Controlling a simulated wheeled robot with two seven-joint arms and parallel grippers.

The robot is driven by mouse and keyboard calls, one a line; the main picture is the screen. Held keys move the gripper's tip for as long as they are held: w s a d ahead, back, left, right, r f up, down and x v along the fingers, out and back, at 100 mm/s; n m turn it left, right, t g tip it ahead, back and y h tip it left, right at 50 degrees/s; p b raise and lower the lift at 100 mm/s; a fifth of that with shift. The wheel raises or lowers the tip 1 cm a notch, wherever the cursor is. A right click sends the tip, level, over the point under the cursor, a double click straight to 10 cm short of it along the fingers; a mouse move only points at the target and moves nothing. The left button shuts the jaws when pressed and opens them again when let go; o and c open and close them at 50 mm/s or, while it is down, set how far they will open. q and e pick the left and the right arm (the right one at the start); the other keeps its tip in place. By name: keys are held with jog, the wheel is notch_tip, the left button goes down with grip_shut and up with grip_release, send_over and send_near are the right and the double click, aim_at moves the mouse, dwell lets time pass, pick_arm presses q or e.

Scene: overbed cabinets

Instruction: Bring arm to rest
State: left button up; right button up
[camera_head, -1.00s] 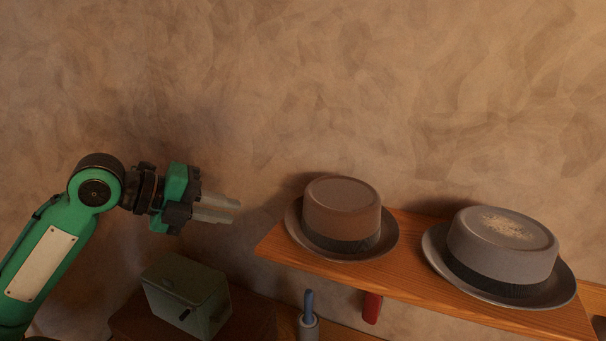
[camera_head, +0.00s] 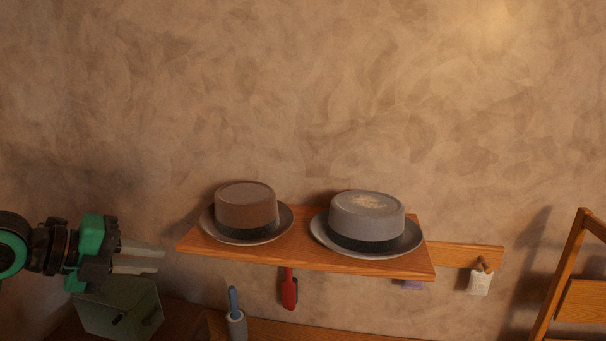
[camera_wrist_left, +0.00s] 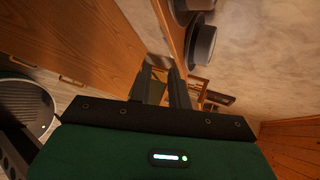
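My left gripper (camera_head: 145,260) reaches in from the left edge in the head view, its fingers pointing right. The fingers are a narrow gap apart, with nothing seen between them. They are left of the shelf (camera_head: 300,258) and in front of the wall, above a green box (camera_head: 120,308). In the left wrist view the two dark fingers of the left gripper (camera_wrist_left: 167,75) point away from the camera, with the narrow gap between them. My right gripper is not in view.
A brown hat (camera_head: 245,207) and a grey hat (camera_head: 367,217) sit on the shelf. A red-handled item (camera_head: 289,290) hangs below it, and a holder with a blue handle (camera_head: 236,322) stands lower. A wooden ladder-like frame (camera_head: 568,285) is at right.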

pick_arm(q)
jog(key=s+d+f+n+g+y, duration=0.15)
jog(key=f+n, duration=0.45)
jog(key=f, duration=0.7)
jog(key=s+d+f+n+t+y, duration=0.15)
jog(key=f+n, duration=0.45)
jog(key=f, duration=0.6)
jog(key=s+f+n+g+y, duration=0.2)
jog(key=s+f+n+y, duration=0.1)
jog(key=s+f+n, duration=0.65)
jog(key=s+f+n+g+y, duration=0.3)
jog(key=s+f+n, duration=0.4)
jog(key=s, duration=0.5)
notch_tip(320, 180, down, 30)
jog(key=r, duration=0.1)
jog(key=s+a+f+g, duration=0.1)
jog(key=s+a+f, duration=0.1)
jog(key=s+f, duration=0.7)
jog(key=s+a+f+g, duration=0.1)
jog(key=s+a+f, duration=0.1)
jog(key=s+f, duration=0.8)
notch_tip(320, 180, down, 2)
jog(key=shift+f+m, duration=0.25)
jog(key=shift+m, duration=0.2)
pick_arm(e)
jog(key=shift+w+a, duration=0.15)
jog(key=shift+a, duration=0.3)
